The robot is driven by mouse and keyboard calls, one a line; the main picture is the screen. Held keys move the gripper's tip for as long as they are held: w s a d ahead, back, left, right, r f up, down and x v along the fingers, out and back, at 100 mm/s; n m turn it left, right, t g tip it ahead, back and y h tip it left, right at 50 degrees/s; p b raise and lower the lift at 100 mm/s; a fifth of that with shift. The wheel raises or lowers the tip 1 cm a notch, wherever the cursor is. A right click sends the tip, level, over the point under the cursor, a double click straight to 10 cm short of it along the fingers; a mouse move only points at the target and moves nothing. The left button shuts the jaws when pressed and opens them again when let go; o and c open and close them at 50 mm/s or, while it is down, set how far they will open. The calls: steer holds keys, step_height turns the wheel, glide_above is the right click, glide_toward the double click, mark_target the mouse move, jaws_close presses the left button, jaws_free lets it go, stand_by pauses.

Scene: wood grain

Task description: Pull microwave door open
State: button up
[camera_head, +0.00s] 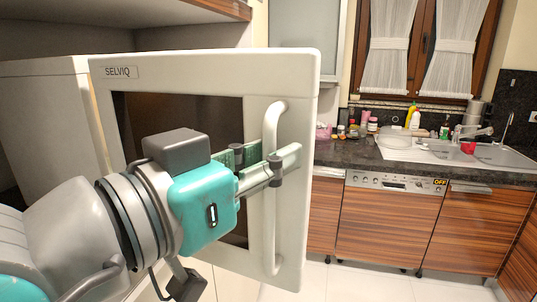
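The white microwave door (200,82) has a dark window and a SELVIQ label at its top left. Its right edge appears nearer to me, and the door looks angled out from the microwave body (45,105) at the left. A pale vertical handle (269,235) runs along the door's right side. My teal gripper (262,165) is at the handle's upper half. One grey finger crosses in front of the handle; the green-padded one is just left of it, partly hidden. Whether the fingers press on the handle is unclear. My arm and gripper cover part of the window.
A wooden shelf (215,8) hangs above the microwave. At the right, a dark counter (345,153) carries bottles, a dish and a sink (500,155) over wood-grain cabinets and a dishwasher (385,225). The pale tiled floor (350,283) shows free room right of the door.

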steer(key=v, duration=0.7)
steer(key=shift+s, duration=0.15)
steer(key=shift+a, duration=0.2)
